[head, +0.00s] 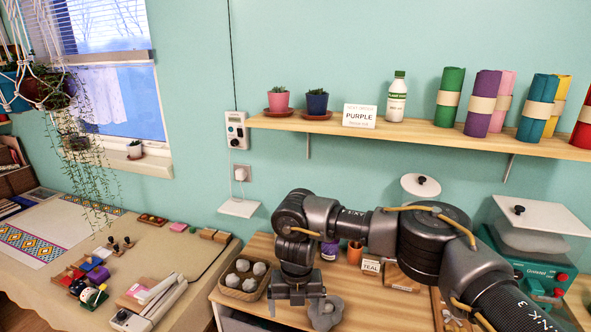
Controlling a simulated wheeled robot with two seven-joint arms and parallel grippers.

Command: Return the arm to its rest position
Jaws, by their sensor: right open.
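My right arm reaches in from the right edge, over the wooden counter (375,318). Its elbow is bent and its wrist points down. My right gripper (297,303) hangs low at the counter's front left, just right of a wicker basket (240,293). Its jaws are open. A grey lumpy thing (326,314) lies by the gripper's right finger; I cannot tell if they touch. My left gripper is not in view.
A wall shelf (430,134) above the arm holds several rolled fabrics, a white bottle (397,97), two potted plants and a "PURPLE" card (359,116). A "TEAL" card (371,265) stands behind the forearm. A green machine (535,272) stands right. A cloth-covered table (150,240) is left.

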